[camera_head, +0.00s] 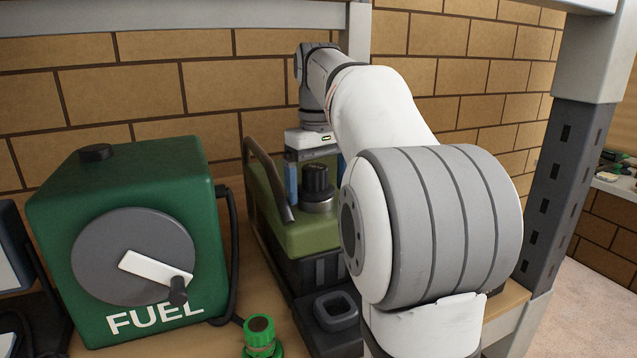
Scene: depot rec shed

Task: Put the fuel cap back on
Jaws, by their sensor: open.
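A black ribbed cap (317,178) sits upright on a grey round collar (318,202) on top of an olive-green and black machine (310,238). It looks like the fuel cap; I cannot tell whether it is fully seated. My gripper (316,184) points down over it, open, with one blue finger on each side of the cap. I cannot tell whether the fingers touch it. The right finger and the machine's right side are partly hidden by my arm.
A green box marked FUEL (50,240) with a grey dial and white lever stands left. A green knobbed object (260,338) stands in front. A shelf post (567,200) is at the right, with a shelf beam overhead.

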